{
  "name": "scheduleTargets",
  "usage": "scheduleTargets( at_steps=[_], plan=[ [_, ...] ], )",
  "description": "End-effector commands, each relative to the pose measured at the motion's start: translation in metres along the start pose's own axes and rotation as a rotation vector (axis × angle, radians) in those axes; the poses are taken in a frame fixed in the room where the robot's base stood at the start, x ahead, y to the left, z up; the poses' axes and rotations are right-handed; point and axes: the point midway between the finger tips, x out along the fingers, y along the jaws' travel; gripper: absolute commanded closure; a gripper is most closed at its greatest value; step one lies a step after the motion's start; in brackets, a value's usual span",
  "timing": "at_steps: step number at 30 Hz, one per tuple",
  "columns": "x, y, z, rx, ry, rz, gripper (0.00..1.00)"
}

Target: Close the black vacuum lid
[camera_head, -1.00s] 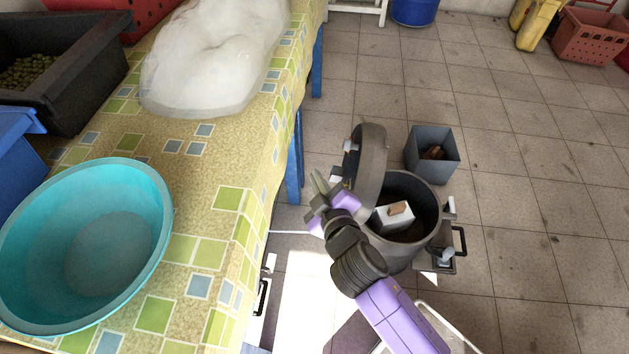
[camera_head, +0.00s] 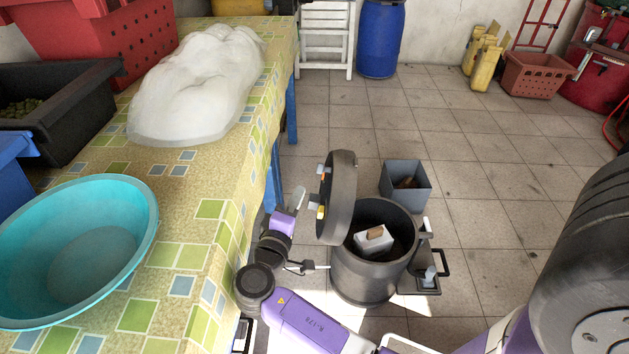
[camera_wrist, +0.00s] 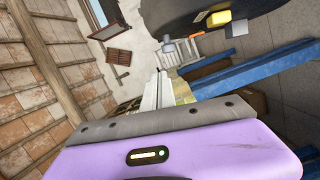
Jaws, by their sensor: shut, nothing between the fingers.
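The black vacuum's lid (camera_head: 343,195) stands open and upright, on the left rim of the drum. The black vacuum drum (camera_head: 365,278) is on the floor, its mouth open. A white block with a brown top (camera_head: 372,240) shows inside it. My gripper (camera_head: 298,198) is just left of the lid, on the side with the small coloured fittings, and looks apart from it. In the wrist view my gripper's fingers (camera_wrist: 158,88) are shut and empty. The dark lid (camera_wrist: 200,12) fills the upper part there, with a yellow fitting (camera_wrist: 218,19) on it.
The tiled table (camera_head: 185,250) stands close to my gripper on the left, bearing a turquoise basin (camera_head: 135,240) and a whitish translucent bag (camera_head: 200,85). A grey square bin (camera_head: 405,181) stands behind the drum. Floor to the right of the bin is clear.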

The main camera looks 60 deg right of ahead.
Motion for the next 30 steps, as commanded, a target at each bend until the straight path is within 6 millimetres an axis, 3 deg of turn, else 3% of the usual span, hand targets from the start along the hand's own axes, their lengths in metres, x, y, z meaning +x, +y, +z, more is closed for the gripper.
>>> scheduleTargets(
  at_steps=[5,18,24,30],
  plan=[
    [0.020,-0.001,0.001,0.001,-0.005,0.001,1.00],
    [0.102,-0.002,0.005,0.000,-0.004,-0.002,1.00],
    [0.106,-0.001,0.031,0.001,-0.002,-0.001,1.00],
    [0.108,0.000,0.038,0.001,0.001,-0.001,1.00]
  ],
)
